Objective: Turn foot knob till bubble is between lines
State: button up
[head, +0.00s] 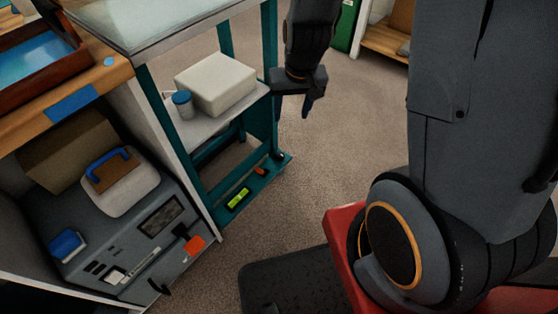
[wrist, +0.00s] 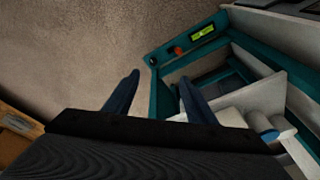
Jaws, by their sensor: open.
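A yellow-green level vial (head: 238,199) lies on the bottom rail of a teal stand (head: 215,212). It also shows in the wrist view (wrist: 202,35), but its bubble and lines are too small to read. An orange piece (head: 262,171) sits on the same rail, and a dark round knob (head: 279,155) is at the rail's right corner. I cannot tell for sure which is the foot knob. My gripper (head: 294,108) is open and empty, pointing down above the corner. In the wrist view the dark knob (wrist: 153,61) appears just past the gap between my fingertips (wrist: 160,78), apart from them.
A shelf in the stand holds a pale block (head: 216,84) and a blue-lidded jar (head: 182,104), close beside my gripper. A grey cabinet (head: 140,245) stands at the left. A black mat (head: 285,282) lies in front. The carpet right of the stand is clear.

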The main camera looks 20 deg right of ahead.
jog(key=m+t+h+b, duration=0.1)
jog(key=t+b, duration=0.1)
jog(key=b, duration=1.7)
send_near(280, 154)
jog(key=f, duration=0.1)
jog(key=b+x, duration=0.4)
jog(key=x, duration=0.3)
jog(key=shift+w+f, duration=0.15)
jog(key=shift+f, duration=0.2)
jog(key=c, duration=1)
jog(key=shift+c, duration=0.2)
jog(key=shift+d+r, duration=0.1)
